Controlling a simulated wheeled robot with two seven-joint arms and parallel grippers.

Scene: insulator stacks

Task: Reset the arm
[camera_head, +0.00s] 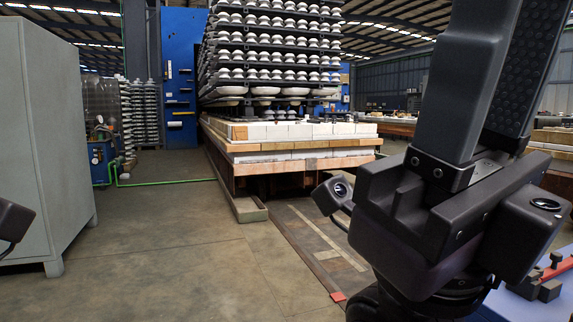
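My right gripper (490,60) fills the right side of the view, large and close. Its two thick dark fingers point up, and their tips are cut off by the top edge. The studded inner pad of the far finger shows beside the near finger, so the fingers are apart. I see nothing held between them in the visible part. A small camera on its mount sticks out to the left of the gripper body. Of my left arm only a small dark part shows at the left edge; its fingers are out of view.
A tall rack of white insulators (275,50) stands over a pallet-like platform (300,165) in the back middle. A grey cabinet (50,140) stands at left, a blue machine column (181,75) behind. A blue surface (515,308) is at lower right. The middle floor is clear.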

